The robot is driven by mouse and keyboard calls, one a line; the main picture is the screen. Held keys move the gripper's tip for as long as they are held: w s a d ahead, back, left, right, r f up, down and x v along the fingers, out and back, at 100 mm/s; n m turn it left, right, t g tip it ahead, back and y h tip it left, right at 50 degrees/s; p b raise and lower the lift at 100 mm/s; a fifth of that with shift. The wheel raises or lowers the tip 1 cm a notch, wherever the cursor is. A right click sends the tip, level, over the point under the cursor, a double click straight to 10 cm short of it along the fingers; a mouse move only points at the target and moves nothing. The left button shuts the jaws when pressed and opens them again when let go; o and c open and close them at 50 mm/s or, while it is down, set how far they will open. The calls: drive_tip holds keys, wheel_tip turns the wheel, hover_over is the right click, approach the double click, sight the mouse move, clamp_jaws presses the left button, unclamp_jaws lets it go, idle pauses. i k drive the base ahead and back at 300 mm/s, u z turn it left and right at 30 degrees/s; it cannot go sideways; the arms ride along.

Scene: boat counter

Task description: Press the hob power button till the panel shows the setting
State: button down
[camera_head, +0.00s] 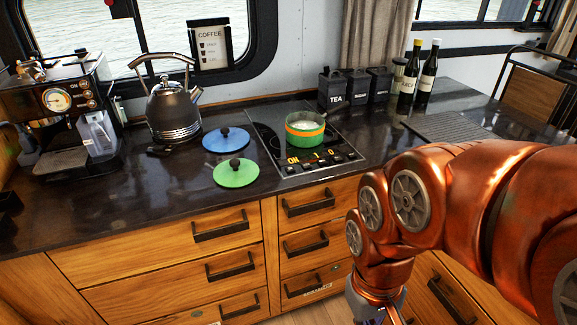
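The black hob (266,138) is set into the dark counter. Its front panel (315,160) shows orange lit characters that look like "ON", "1" and "0". A row of small dark buttons (322,166) runs along the front edge; I cannot tell which is the power button. A green pot with an orange band (304,130) stands on the hob. My copper arm comes in from the right and bends down in front of the drawers. My gripper (378,318) is at the bottom edge, below the counter and away from the hob, mostly cut off, so its fingers are unclear.
A blue lid (226,139) and a green lid (236,174) lie left of the hob. A kettle (173,110) and coffee machine (62,110) stand further left. Black canisters (334,92) and dark bottles (427,77) stand behind. Drawer handles (220,226) stick out below.

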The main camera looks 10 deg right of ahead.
sight(290, 168)
drive_tip(key=u, duration=0.55)
drive_tip(key=k, duration=0.65)
drive_tip(key=u, duration=0.85)
drive_tip(key=i, duration=0.9)
drive_tip(key=z, duration=0.5)
